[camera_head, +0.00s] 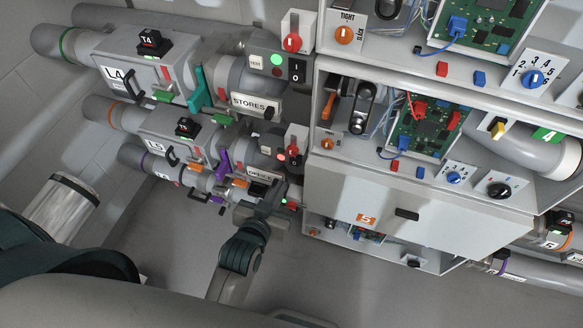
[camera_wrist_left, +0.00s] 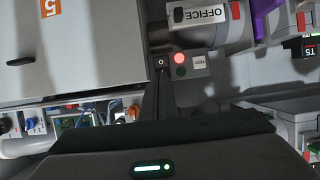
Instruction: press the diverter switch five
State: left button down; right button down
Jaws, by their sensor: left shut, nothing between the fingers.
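Diverter switch five is a black rocker (camera_wrist_left: 161,62) with an O mark, on the small panel by the OFFICE label (camera_wrist_left: 200,14) in the left wrist view. A lit red lamp (camera_wrist_left: 180,57), a dark green lamp (camera_wrist_left: 180,71) and a TEST button (camera_wrist_left: 199,62) sit beside it. My left gripper (camera_wrist_left: 158,80) is shut and empty, its fingertips at or very near the rocker's edge; I cannot tell whether they touch. In the head view my left gripper (camera_head: 272,190) is in front of the OFFICE unit, just below its lit red lamp (camera_head: 281,157). My right gripper is not in view.
The grey door (camera_head: 440,215) marked 5 stands right of the gripper in the head view. Pipes with the L5 unit (camera_head: 165,146) and a purple lever (camera_head: 222,162) lie left. The similar STORES panel (camera_head: 270,62) is above, its green lamp lit. Open floor lies below.

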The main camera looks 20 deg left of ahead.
aim_at(294, 164)
pick_arm(q)
jog(key=p+x, duration=0.2)
jog(key=x, duration=0.8)
jog(key=shift+w+f, duration=0.1)
jog(key=shift+w, duration=0.15)
jog(key=shift+a, duration=0.1)
